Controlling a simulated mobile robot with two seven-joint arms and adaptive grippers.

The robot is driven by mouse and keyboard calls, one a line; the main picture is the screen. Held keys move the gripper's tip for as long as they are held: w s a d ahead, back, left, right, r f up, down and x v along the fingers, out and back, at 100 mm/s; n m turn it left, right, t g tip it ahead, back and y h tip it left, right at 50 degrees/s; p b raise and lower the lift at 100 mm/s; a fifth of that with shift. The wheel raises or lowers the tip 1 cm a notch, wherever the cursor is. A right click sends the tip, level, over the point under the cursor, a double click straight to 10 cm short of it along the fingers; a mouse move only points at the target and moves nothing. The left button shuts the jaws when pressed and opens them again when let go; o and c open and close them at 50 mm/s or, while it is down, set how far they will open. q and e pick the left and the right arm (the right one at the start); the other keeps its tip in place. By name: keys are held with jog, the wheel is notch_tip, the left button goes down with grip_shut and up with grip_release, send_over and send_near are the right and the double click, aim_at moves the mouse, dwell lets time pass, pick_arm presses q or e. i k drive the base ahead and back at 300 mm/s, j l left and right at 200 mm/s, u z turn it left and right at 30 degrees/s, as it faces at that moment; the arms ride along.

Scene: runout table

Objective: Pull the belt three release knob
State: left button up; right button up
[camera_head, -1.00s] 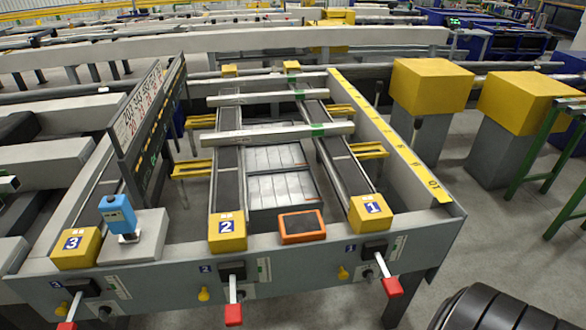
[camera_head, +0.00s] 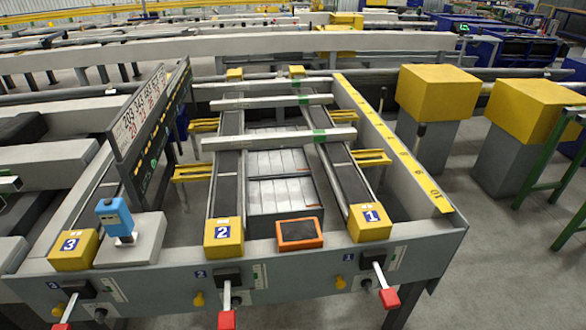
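The yellow block marked 3 (camera_head: 74,250) sits at the left end of the grey front beam (camera_head: 150,290). Below it is a black lever housing (camera_head: 78,290) with a rod and a red handle (camera_head: 62,326) at the bottom edge. A small yellow knob (camera_head: 57,309) shows partly beside that rod, low at the left. Similar yellow knobs are on the beam by station 2 (camera_head: 198,299) and station 1 (camera_head: 340,281). Neither of my grippers is in view.
A blue device (camera_head: 115,216) stands on a grey block behind the beam. Red handles jut forward at station 2 (camera_head: 227,319) and station 1 (camera_head: 389,298). An orange-framed panel (camera_head: 299,234) lies between blocks 2 and 1. Open floor (camera_head: 480,270) is at the right.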

aim_at(57, 310)
jog(key=u, duration=1.7)
jog(key=i+j, duration=0.05)
